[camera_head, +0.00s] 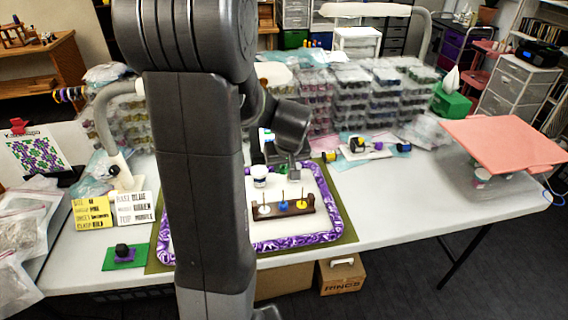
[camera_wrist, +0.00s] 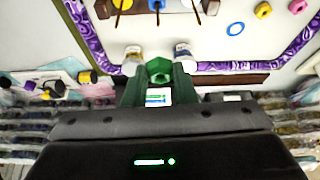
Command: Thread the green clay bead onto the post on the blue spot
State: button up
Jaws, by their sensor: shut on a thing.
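My gripper (camera_wrist: 159,84) is shut on the green clay bead (camera_wrist: 159,69), which sits between the fingertips in the wrist view. In the head view a bit of green shows by my gripper (camera_head: 284,170), behind the post stand, partly hidden. The brown wooden stand (camera_head: 284,213) on the white mat holds three thin upright posts on white, blue and yellow spots. The blue spot (camera_head: 283,206) is the middle one, and its post looks bare. In the wrist view the blue spot (camera_wrist: 157,4) is at the top edge, apart from the bead.
White jars (camera_wrist: 132,58) stand near the fingers; one jar (camera_head: 260,176) shows behind the stand. Loose blue (camera_wrist: 235,28), yellow (camera_wrist: 263,9) and pink (camera_wrist: 297,6) beads lie on the mat. The mat has a purple patterned border (camera_head: 300,241). Stacked clear boxes (camera_head: 365,95) line the back.

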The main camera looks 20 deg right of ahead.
jog(key=shift+b, duration=0.65)
jog(key=shift+f, duration=0.1)
jog(key=b, duration=0.3)
send_over(284, 204)
jog(key=shift+f, duration=2.35)
jog(key=shift+s+a+f+b, duration=0.1)
jog(key=shift+s+f+b, duration=0.05)
jog(key=shift+f+b, duration=0.65)
jog(key=shift+f+b, duration=3)
jog(key=shift+f, duration=0.05)
dwell(0.7)
